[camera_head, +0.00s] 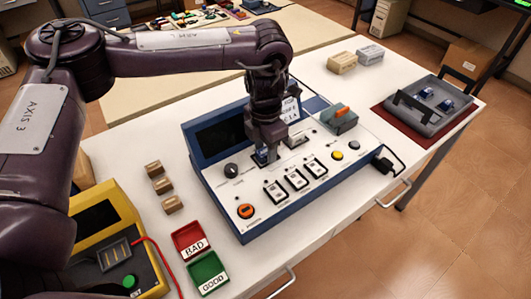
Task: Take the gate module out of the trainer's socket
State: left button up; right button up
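The trainer (218,178) is a blue and white console with a dark screen, knobs, switches and buttons, in the middle of the white table. My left gripper (266,153) points down over the upper part of its panel, at the socket area. A small bluish piece, seemingly the gate module (262,156), shows between or just behind the fingertips. The gripper hides most of it and the socket. I cannot tell whether the fingers grip it or stand open around it. My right gripper is out of view.
A red BAD tray (191,238) and a green GOOD tray (207,270) lie left of the trainer, near several small tan blocks (162,185). A yellow tester (120,238) stands at lower left. A grey tray (430,110) with blue pieces sits on a dark red mat at right.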

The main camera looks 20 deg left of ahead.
pick_arm(q)
jog(key=c, duration=0.7)
jog(key=shift+r, duration=0.1)
